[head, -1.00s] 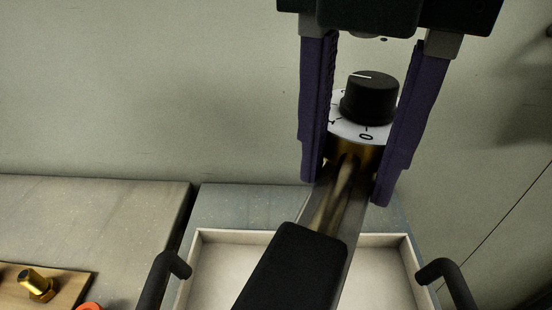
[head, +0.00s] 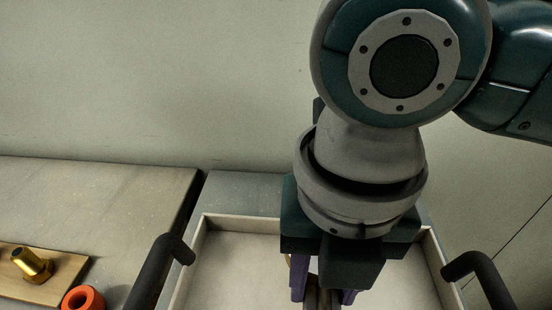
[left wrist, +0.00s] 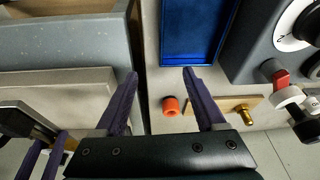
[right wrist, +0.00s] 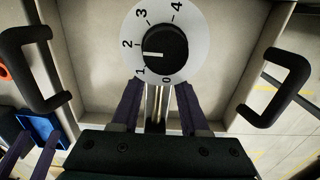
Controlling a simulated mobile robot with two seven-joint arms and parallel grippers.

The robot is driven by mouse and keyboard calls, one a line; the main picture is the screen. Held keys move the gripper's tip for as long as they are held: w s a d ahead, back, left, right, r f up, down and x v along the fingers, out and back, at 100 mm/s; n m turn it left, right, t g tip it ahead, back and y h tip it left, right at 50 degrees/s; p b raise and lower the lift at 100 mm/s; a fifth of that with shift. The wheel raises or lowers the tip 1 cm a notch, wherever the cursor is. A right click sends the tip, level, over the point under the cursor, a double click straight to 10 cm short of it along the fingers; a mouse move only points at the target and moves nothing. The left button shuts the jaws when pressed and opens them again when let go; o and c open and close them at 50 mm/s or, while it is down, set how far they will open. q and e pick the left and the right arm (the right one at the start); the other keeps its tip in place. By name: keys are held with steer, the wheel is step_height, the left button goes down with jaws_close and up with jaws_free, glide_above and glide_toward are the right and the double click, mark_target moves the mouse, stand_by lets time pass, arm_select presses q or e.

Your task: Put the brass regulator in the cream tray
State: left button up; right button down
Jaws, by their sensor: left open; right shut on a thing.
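The brass regulator, with a white numbered dial and black knob (right wrist: 165,47), shows in the right wrist view. My right gripper (right wrist: 157,92) is shut on it, at the stem just below the dial. The regulator is over the inside of the cream tray (right wrist: 97,88); I cannot tell whether it touches the floor. In the head view my right gripper (head: 322,291) points down inside the tray (head: 190,245), and my wrist hides most of the regulator. My left gripper (left wrist: 160,74) is open and empty, away from the tray, near a blue tray.
The cream tray has black handles (head: 178,252) (head: 470,268) at both sides. Left of it, a wooden board (head: 50,275) holds a brass fitting (head: 28,263), with an orange ring (head: 83,299) beside it. The blue tray (left wrist: 200,35) and a grey dial unit (left wrist: 262,45) show in the left wrist view.

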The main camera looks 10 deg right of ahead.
mark_target(319, 304)
arm_select(q)
steer(key=shift+f+b, duration=0.5)
arm_select(e)
step_height(319, 304, down, 4)
steer(key=shift+f, duration=0.2)
arm_select(q)
steer(key=shift+d, duration=0.1)
arm_select(e)
steer(key=shift+f, duration=0.1)
steer(key=shift+c, duration=2.1)
jaws_free()
arm_select(q)
step_height(319, 304, up, 2)
steer(key=shift+r+p, duration=0.15)
steer(key=shift+p, duration=1.05)
arm_select(e)
step_height(319, 304, up, 12)
steer(key=shift+r, duration=0.2)
